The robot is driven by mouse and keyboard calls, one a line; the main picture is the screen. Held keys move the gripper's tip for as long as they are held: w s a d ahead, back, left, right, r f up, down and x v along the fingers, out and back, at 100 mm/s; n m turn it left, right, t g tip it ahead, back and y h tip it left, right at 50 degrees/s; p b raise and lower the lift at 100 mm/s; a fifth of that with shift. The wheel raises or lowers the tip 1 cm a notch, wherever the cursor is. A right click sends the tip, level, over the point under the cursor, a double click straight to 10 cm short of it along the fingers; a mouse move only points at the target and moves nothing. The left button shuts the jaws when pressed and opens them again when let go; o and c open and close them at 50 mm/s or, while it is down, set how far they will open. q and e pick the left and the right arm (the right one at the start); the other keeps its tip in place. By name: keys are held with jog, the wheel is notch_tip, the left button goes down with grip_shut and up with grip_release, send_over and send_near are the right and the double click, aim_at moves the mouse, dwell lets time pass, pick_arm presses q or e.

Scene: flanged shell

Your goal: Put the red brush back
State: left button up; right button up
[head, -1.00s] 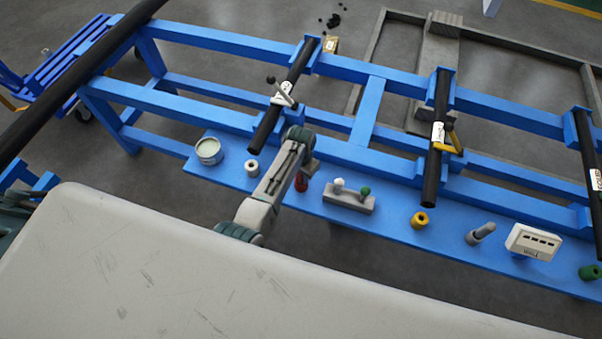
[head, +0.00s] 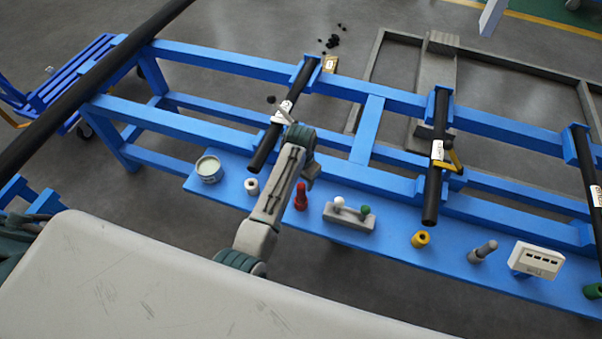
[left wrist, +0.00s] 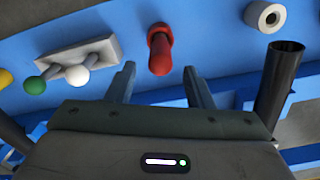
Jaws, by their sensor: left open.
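The red brush (head: 301,197) is on the blue shelf, left of a grey holder (head: 338,220) that bears a white knob (head: 339,203) and a green knob (head: 365,210). Whether the brush stands or lies is hard to tell. My left gripper (head: 312,178) is near the brush, higher in the picture. In the left wrist view the red brush (left wrist: 160,50) shows beyond and between the spread fingertips of my left gripper (left wrist: 158,78), apart from them. That gripper is open and empty. My right gripper is not in view.
A tin (head: 208,170) and a white ring (head: 252,187) stand left of the brush. A yellow ring (head: 420,239), a grey peg (head: 483,251) and a white box (head: 538,259) are to the right. Black pipes (head: 436,175) overhang the shelf.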

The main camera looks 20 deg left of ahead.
pick_arm(q)
jog(key=shift+r, duration=1.95)
